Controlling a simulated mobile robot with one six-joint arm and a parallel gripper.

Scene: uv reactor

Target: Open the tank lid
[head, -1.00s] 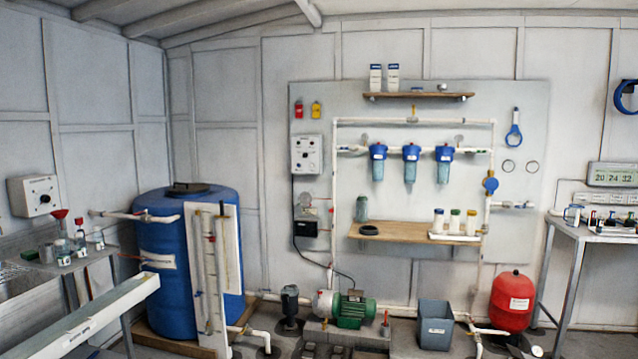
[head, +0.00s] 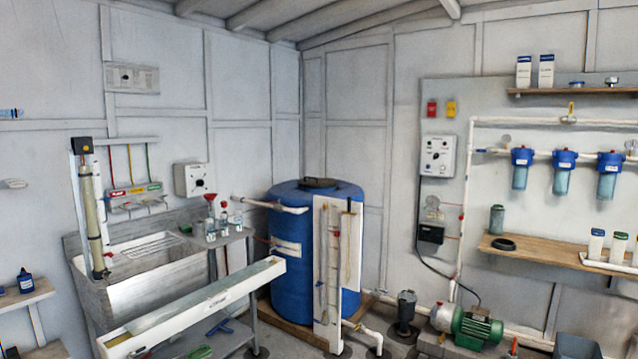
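The blue tank (head: 287,262) stands upright in the back corner, near the middle of the head view. Its dark round lid (head: 318,183) lies on the tank's top and looks closed; at this distance I cannot tell how it is fastened. A white pipe (head: 270,204) enters the tank near the top from the left. A white upright board with thin tubes (head: 328,275) stands in front of the tank and hides part of its right side. My gripper is not in view.
A long white trough (head: 195,307) runs in front of the tank at lower left. A small bench with bottles (head: 218,238) and a sink (head: 150,280) stand left of the tank. A green pump (head: 476,327) and pipes lie on the floor to its right.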

